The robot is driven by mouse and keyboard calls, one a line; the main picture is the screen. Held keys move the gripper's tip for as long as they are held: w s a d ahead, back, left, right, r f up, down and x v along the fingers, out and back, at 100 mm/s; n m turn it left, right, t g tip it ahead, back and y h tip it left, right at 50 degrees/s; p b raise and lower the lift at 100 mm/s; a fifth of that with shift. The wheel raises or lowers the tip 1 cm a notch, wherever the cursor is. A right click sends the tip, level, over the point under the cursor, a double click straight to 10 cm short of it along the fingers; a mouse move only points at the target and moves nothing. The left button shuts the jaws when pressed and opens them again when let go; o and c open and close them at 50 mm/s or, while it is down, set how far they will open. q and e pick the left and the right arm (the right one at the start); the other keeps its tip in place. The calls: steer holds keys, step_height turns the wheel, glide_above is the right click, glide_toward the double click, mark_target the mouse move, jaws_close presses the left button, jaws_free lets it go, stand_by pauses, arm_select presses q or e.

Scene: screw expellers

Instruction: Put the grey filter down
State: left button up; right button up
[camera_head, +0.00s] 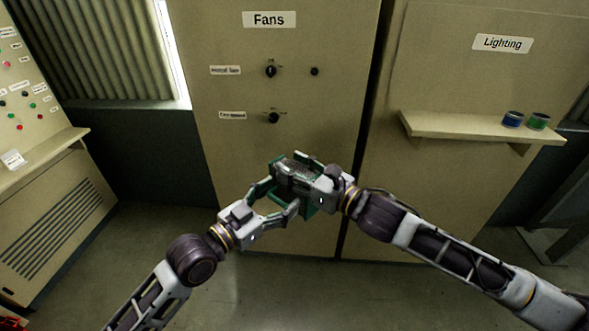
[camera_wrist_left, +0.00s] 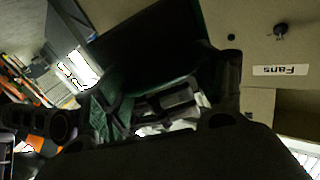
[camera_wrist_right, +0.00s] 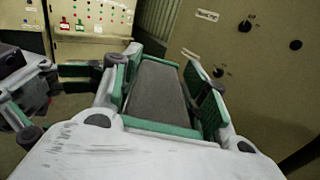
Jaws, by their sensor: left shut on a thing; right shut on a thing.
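The grey filter (camera_head: 293,172), a grey block with green edging, is held up in the air in front of the Fans cabinet. My left gripper (camera_head: 279,193) is shut on it from the lower left. My right gripper (camera_head: 308,186) is shut on it from the right. In the right wrist view, the filter's grey face (camera_wrist_right: 157,92) lies between the right gripper's fingers. In the left wrist view, it is a large dark shape (camera_wrist_left: 150,45) in heavy shade, and the exact finger contact is hard to see.
The Fans cabinet (camera_head: 230,60) with knobs stands behind the grippers. At right, a shelf (camera_head: 450,124) under the Lighting sign carries a blue can (camera_head: 512,119) and a green can (camera_head: 538,121), with bare shelf to their left. A control desk (camera_head: 50,225) stands at left.

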arm_select(q)
steer(key=o, duration=1.1)
steer(key=shift+o, duration=0.2)
steer(key=shift+r, duration=4.95)
steer(key=shift+r, duration=0.1)
